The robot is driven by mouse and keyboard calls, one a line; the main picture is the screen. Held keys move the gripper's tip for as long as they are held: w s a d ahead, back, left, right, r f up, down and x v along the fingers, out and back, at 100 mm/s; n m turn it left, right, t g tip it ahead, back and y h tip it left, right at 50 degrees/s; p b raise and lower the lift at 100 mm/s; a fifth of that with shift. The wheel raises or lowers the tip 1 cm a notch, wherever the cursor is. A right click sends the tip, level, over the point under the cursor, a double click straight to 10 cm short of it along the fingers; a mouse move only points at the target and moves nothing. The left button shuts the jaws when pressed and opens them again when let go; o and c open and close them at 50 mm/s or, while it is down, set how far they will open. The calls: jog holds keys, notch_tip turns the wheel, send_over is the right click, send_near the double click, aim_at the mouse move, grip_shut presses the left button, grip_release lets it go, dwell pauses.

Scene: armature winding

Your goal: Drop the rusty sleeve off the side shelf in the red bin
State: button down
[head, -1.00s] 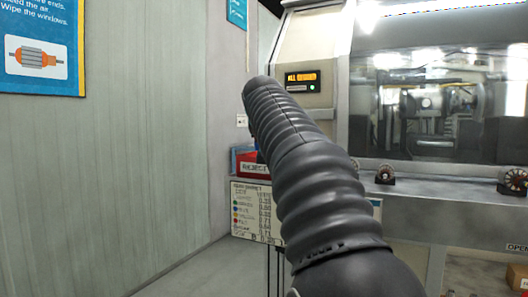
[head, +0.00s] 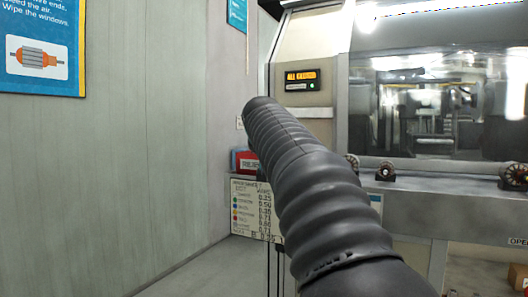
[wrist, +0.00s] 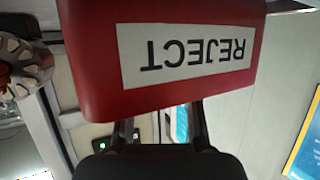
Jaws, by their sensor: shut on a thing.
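The red bin (head: 243,161) with its REJECT label stands left of the machine in the head view, partly hidden by my arm. In the wrist view the red bin (wrist: 95,60) is close and upside down, with its label facing me. My gripper (wrist: 160,125) shows at the bottom of the wrist view. Its two dark fingers run up behind the bin's labelled wall, so the fingertips are hidden. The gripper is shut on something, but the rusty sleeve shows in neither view. My arm hides the gripper in the head view.
A machine with a glass window (head: 435,105) and a lit display (head: 301,75) stands behind on the right. A printed chart (head: 250,208) hangs below the bin. A grey wall (head: 140,150) bounds the left.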

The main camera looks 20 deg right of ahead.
jog(key=shift+f, duration=0.15)
jog(key=c, duration=0.8)
grip_release()
jog(key=shift+c, duration=0.2)
jog(key=shift+r+p, duration=0.4)
jog(key=shift+r, duration=0.1)
jog(key=shift+s+a+r, duration=0.1)
jog(key=shift+s+r, duration=0.1)
jog(key=shift+r, duration=0.1)
jog(key=v, duration=1.1)
jog(key=shift+s+b, duration=0.25)
jog(key=shift+b, duration=0.1)
jog(key=shift+a+f, duration=0.1)
jog(key=shift+a, duration=0.05)
